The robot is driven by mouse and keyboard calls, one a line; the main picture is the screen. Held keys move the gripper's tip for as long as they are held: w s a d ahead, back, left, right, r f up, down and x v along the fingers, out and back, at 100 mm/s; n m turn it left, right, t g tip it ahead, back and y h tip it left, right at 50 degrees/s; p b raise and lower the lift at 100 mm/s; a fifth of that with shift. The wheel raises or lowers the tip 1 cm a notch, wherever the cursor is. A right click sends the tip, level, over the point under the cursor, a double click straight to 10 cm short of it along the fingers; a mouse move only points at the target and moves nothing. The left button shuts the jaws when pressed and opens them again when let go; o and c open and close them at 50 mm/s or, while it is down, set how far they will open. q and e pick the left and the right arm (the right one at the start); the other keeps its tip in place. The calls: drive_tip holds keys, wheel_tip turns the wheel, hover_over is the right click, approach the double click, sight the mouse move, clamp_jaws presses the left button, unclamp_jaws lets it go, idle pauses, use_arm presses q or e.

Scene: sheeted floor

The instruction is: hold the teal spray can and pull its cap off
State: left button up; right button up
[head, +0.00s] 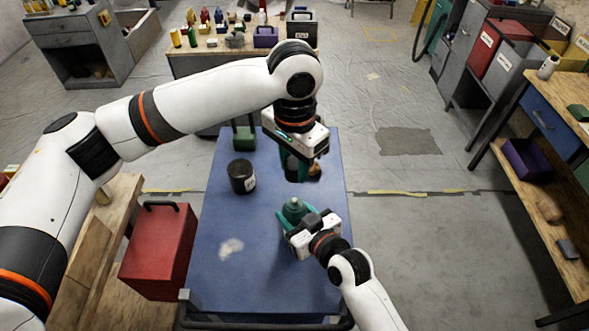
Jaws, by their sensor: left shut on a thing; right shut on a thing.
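The teal spray can (293,208) stands upright on the blue cart top. Its narrow teal top shows uncovered. My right gripper (291,226) is shut on the can's body, coming from the lower right and hiding much of it. My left gripper (299,170) is above and behind the can, clear of it. It is shut on a small dark thing, which looks like the cap (311,173). The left wrist and fingers hide most of that thing.
The blue cart top (220,285) bears a black canister (242,176) at left and a dark green item (244,139) at the back. A red box (158,250) stands left of the cart. The cart's front left is free apart from a pale patch.

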drive_tip(key=o, duration=1.1)
drive_tip(key=v, duration=1.2)
drive_tip(key=shift+s, duration=0.1)
